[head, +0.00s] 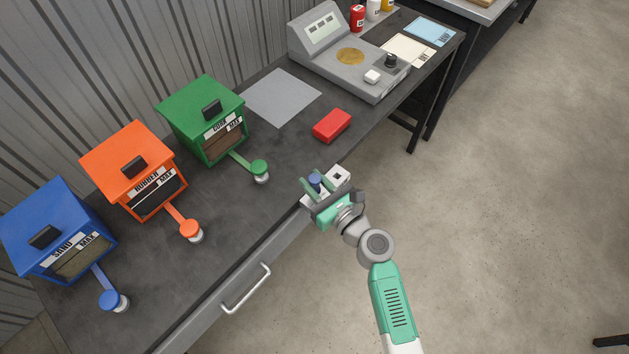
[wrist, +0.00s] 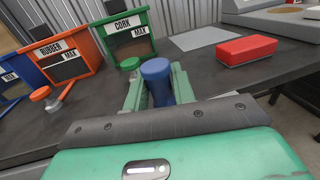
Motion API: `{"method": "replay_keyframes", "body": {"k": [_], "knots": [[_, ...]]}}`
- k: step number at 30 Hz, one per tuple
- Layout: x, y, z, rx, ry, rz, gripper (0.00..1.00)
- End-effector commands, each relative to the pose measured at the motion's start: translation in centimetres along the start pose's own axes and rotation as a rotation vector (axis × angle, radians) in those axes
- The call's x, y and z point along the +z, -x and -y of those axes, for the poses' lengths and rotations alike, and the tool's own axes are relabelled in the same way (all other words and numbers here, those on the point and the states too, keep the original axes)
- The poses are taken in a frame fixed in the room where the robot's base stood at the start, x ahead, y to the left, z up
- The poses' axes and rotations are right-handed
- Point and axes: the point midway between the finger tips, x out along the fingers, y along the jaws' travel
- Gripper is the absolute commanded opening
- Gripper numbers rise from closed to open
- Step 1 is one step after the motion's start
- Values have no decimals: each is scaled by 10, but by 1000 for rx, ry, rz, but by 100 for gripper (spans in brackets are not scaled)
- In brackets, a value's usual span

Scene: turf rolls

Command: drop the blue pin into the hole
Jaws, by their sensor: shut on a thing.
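The blue pin (head: 315,181) is upright between the fingers of my gripper (head: 316,190) at the front edge of the workbench. In the wrist view the blue pin (wrist: 157,80) stands between the two green fingers of my gripper (wrist: 158,92), which are shut on it. A white block with a dark square hole (head: 340,175) sits at the bench edge, just right of the pin. My gripper covers part of this block, and the pin's lower end is hidden. I cannot tell whether the pin touches the block.
Blue (head: 58,230), orange (head: 132,168) and green (head: 200,118) dispenser boxes stand to the left with levers reaching forward. A red block (head: 332,125) lies behind my gripper. A grey machine (head: 345,55) stands at the back right. A drawer handle (head: 246,289) projects from the bench front.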

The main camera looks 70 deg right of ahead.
Motion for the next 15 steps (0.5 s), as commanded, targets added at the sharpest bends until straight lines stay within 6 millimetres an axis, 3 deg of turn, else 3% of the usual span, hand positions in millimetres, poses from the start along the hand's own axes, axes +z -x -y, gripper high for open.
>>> {"method": "replay_keyframes", "body": {"k": [15], "knots": [[-14, 0, 0, 0, 0, 1, 0]]}}
